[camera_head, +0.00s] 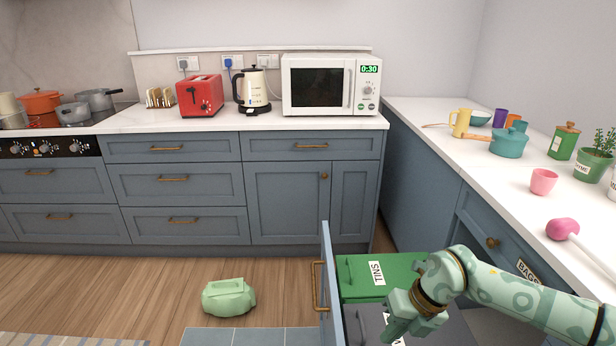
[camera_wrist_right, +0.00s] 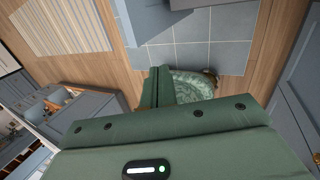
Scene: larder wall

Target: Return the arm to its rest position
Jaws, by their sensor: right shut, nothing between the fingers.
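My right arm (camera_head: 520,297) comes in from the lower right in the head view, pale green with darker patches and bent at the wrist. Its gripper (camera_head: 392,328) hangs low over a dark grey bin (camera_head: 362,322) in the pulled-out unit, covering part of that bin and its label. The gripper is shut and empty. In the right wrist view the green gripper body fills the lower middle, and its fingers (camera_wrist_right: 160,87) point towards the floor tiles. My left gripper is not in view.
A pulled-out blue drawer front (camera_head: 331,290) stands left of the gripper. A green bin (camera_head: 390,268) labelled TINS sits behind it. A green bag (camera_head: 229,297) lies on the wooden floor. The right counter (camera_head: 500,170) holds a pink cup (camera_head: 543,181) and a teal pot (camera_head: 508,143).

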